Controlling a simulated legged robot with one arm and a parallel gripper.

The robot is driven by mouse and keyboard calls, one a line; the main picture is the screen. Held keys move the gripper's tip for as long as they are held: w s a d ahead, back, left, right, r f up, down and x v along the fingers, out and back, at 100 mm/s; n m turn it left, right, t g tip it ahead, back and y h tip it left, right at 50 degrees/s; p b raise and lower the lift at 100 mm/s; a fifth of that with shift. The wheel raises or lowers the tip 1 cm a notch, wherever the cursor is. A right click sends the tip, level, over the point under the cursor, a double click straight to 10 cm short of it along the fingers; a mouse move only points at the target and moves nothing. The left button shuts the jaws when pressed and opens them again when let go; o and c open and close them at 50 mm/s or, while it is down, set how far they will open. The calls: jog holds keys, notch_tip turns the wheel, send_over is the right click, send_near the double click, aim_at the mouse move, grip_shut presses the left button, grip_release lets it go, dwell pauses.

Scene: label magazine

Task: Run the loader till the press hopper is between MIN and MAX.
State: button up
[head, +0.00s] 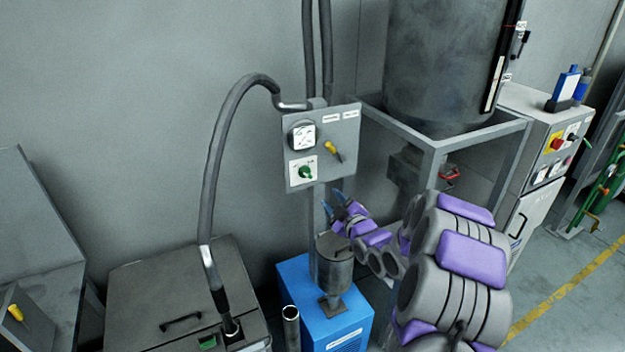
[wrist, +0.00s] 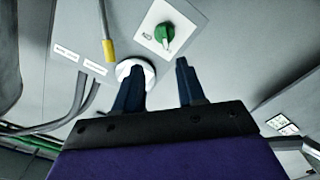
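The loader panel (head: 346,132) stands on a post and carries a round gauge (head: 302,135), a yellow-tipped lever (head: 331,148) and a green knob (head: 305,173) on a white plate. The press hopper (head: 440,65) is the dark drum at upper right. Its upright sight strip (head: 495,83) has small tags beside it; their lettering and the fill level are too small to read. My gripper (head: 336,202) is open and empty, just below the panel. In the wrist view my two fingers (wrist: 160,75) are apart, with the green knob (wrist: 165,35) beyond them.
A grey bin (head: 180,285) with a lid handle stands at lower left, a hose running into it from the post. A blue unit (head: 325,310) with a metal canister (head: 334,262) stands below the panel. The hopper's grey frame (head: 470,135) and a control cabinet (head: 545,130) are at right.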

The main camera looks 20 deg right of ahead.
send_near(307, 175)
jog(key=a, duration=0.1)
jog(key=w, duration=0.2)
jog(key=w+d+b, duration=0.1)
jog(key=w, duration=0.3)
jog(key=shift+w+d+f, duration=0.2)
jog(key=shift+d, duration=0.15)
jog(key=shift+w, duration=0.4)
jog(key=shift+w+a+r, duration=0.2)
jog(key=shift+w+a, duration=0.4)
jog(key=shift+a, duration=0.15)
jog(key=shift+d, duration=0.4)
jog(key=shift+c, duration=0.3)
jog(key=shift+d+f, duration=0.1)
jog(key=shift+d, duration=0.05)
jog(key=shift+c, duration=1.6)
jog(key=shift+a, duration=0.25)
grip_shut()
